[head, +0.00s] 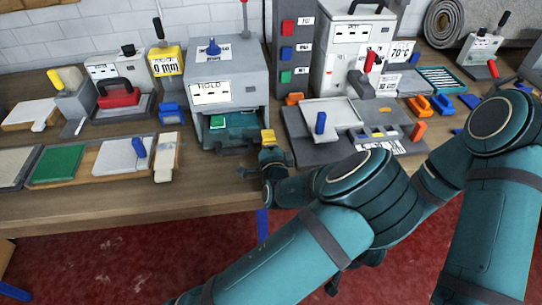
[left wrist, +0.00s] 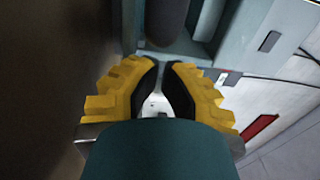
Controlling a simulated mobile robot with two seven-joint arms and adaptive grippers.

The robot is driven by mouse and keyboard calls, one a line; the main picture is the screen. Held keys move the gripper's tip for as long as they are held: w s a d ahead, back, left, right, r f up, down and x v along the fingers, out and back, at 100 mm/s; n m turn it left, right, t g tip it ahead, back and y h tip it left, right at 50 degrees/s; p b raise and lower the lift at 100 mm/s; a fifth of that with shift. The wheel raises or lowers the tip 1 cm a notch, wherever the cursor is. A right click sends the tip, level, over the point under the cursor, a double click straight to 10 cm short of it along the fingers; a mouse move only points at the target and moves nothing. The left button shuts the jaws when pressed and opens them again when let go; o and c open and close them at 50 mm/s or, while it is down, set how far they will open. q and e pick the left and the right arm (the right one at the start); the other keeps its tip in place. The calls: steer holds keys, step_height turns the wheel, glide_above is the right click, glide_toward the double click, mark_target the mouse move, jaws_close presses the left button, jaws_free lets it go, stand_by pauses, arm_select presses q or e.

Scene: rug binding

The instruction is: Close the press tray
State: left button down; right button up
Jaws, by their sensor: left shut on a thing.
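The grey press (head: 230,82), labelled HOLD, stands on the bench in the head view. Its press tray (head: 238,121) shows in the open front slot, with a teal inside and a small green piece in it. My left gripper (head: 267,137), with yellow finger pads, is at the tray's front right. In the left wrist view my left gripper (left wrist: 163,72) has its fingertips close together, beside a dark rounded bar. The gripped part is mostly hidden; it appears to belong to the press tray. My right arm folds behind the left one, and its gripper is mostly hidden.
Left of the press lie a green panel (head: 58,164), a pale panel (head: 120,156) and a blue block (head: 171,113). To the right are a grey fixture (head: 405,147) and orange and blue clips. The bench front edge is clear below the press.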

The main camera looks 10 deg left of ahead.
arm_select(q)
steer(key=x, duration=0.4)
steer(key=shift+b, duration=0.3)
steer(key=shift+w+r, duration=0.1)
steer(key=shift+w, duration=0.05)
steer(key=shift+w+r, duration=0.1)
